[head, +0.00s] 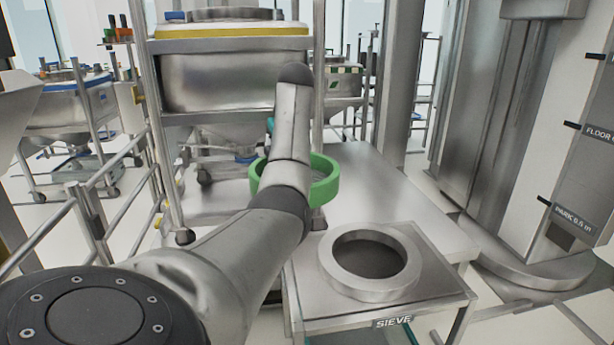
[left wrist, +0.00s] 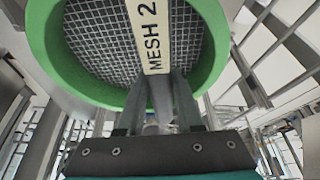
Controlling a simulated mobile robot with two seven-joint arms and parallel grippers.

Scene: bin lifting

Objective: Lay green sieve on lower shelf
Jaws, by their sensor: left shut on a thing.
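The green sieve (head: 326,181) is a round ring held in the air in the head view, partly hidden behind my left forearm. In the left wrist view the sieve (left wrist: 207,80) fills the upper part, with grey mesh and a pale bar marked "MESH 2" across it. My left gripper (left wrist: 160,88) is shut on this bar. In the head view its fingers are hidden by the arm. My right gripper is not in view.
A metal ring (head: 352,284) lies on the stand's top. A bare metal table (head: 395,195) is behind it. A steel bin on a frame (head: 225,75) stands at the back. Railings (head: 85,215) are at left, and a steel column (head: 465,110) at right.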

